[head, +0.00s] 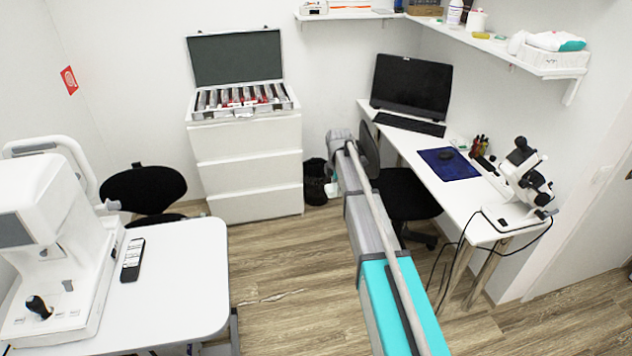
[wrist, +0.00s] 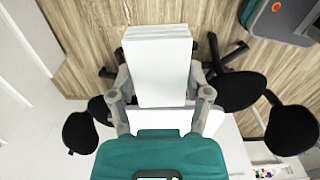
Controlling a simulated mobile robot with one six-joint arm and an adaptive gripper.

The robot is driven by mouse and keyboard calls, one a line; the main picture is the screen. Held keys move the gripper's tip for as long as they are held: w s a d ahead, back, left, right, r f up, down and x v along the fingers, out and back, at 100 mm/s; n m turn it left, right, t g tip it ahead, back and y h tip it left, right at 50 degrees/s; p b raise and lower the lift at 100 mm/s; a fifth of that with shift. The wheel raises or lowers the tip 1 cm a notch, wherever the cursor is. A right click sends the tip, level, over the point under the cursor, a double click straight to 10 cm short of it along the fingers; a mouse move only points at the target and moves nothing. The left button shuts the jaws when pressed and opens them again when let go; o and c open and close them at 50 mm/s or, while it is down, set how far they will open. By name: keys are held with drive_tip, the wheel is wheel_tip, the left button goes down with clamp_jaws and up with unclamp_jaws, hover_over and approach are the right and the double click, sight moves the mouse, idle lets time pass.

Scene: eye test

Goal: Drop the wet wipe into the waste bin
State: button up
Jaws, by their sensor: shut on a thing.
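My gripper (wrist: 159,88) shows in the wrist view, its two grey fingers closed on the sides of a white, layered, folded wet wipe (wrist: 158,58). The wipe sticks out beyond the fingertips, with wooden floor behind it. In the head view my arm reaches away toward the back wall and hides most of the gripper. A small whitish patch shows beside the arm's far end; I cannot tell if it is the wipe. The black waste bin (head: 314,180) stands on the floor right of the white drawers, just left of the arm's end. I cannot make out the bin in the wrist view.
The white drawer unit (head: 248,168) carries an open lens case (head: 241,97). A black chair (head: 407,194) stands at the white desk (head: 462,190) on the right. Another black chair (head: 143,188) is behind the left table (head: 183,280). The middle floor is clear.

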wheel_tip(320, 180, up, 10)
drive_tip(key=p, duration=0.8)
drive_tip(key=shift+f, duration=0.25)
drive_tip(key=shift+w+a, duration=0.1)
